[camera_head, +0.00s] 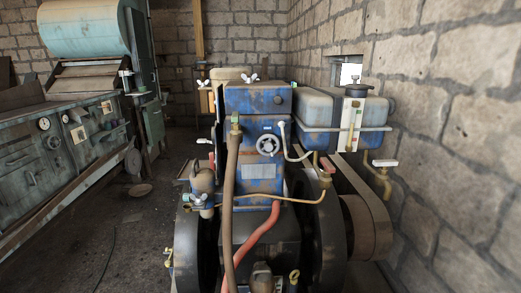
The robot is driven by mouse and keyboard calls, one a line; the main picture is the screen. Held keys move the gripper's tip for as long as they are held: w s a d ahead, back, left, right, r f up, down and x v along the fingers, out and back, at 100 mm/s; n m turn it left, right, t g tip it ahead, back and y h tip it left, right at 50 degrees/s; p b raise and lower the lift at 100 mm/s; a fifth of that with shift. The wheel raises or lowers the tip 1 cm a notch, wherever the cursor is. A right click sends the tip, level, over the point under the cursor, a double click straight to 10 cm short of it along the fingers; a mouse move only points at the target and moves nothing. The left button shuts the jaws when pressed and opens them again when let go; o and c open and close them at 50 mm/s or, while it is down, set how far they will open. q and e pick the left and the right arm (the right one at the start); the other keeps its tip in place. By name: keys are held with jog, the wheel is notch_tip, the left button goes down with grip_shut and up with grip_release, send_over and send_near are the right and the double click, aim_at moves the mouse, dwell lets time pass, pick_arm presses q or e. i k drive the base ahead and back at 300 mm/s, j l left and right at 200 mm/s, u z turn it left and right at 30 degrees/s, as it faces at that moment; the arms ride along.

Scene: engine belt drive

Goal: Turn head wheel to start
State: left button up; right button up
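A blue engine (258,130) with rust patches stands in the middle of the head view. A small light-grey round handwheel (268,145) sits on its front face, a little right of centre. A large dark wheel (326,235) stands upright at the engine's lower right, and another dark wheel (187,250) stands at its lower left. The frame does not show which of these is the head wheel. Neither of my grippers is in view.
A brown hose (231,200) and a red hose (262,243) run down the engine's front. A wide belt (362,195) and a blue-white tank (343,113) are at right, near the block wall (465,130). A green control cabinet (70,140) stands left. Open floor (125,235) lies between.

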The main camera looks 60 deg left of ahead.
aim_at(269, 145)
jog(key=u, duration=1.65)
